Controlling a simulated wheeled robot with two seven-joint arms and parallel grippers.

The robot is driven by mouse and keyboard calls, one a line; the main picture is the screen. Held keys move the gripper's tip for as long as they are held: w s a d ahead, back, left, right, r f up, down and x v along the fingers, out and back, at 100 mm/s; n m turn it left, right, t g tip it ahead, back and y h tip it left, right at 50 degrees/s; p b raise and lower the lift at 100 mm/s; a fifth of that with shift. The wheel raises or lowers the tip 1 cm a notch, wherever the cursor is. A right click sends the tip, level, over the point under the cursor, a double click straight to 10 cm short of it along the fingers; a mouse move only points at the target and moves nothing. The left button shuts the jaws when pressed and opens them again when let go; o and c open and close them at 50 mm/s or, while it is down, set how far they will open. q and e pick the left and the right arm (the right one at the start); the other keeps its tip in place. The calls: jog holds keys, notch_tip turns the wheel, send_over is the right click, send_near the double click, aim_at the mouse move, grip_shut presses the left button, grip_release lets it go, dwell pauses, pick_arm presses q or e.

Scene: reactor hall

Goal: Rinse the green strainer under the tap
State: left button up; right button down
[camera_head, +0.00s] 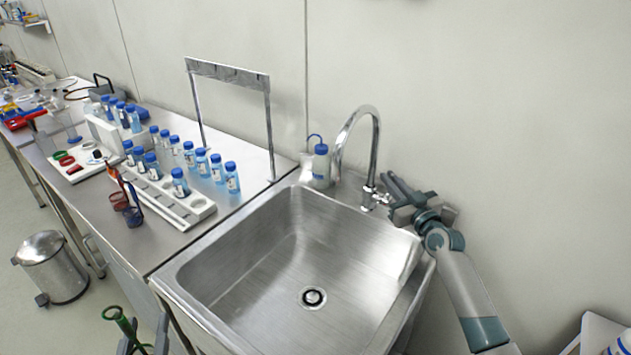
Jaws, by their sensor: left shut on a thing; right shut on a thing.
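A green strainer (122,322) shows at the bottom left edge, beside the front of the sink and partly cut off by the picture's edge. My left gripper (143,343) is shut on it; only the fingers show. The chrome tap (375,145) stands at the sink's back edge, its curved spout over the basin. No water stream shows. My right gripper (386,195) is at the tap's base, shut on the tap lever, which is mostly hidden by the fingers. The steel sink (250,255) is empty, with a round drain (313,297) in its floor.
A blue-capped bottle (321,163) stands behind the sink. Left of it, a steel counter (135,245) holds a white rack (180,212), several blue-capped bottles (202,162) and a metal frame (228,72). A pedal bin (52,265) stands on the floor at left.

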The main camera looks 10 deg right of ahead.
dwell(0.3)
jog(key=c, duration=1.9)
grip_release()
jog(key=shift+o, duration=0.2)
jog(key=shift+s, duration=0.15)
jog(key=s+d+b, duration=0.1)
jog(key=s+b, duration=0.2)
jog(key=s, duration=0.8)
jog(key=shift+s+d+f, duration=0.3)
jog(key=shift+s+f, duration=0.05)
jog(key=shift+f, duration=0.1)
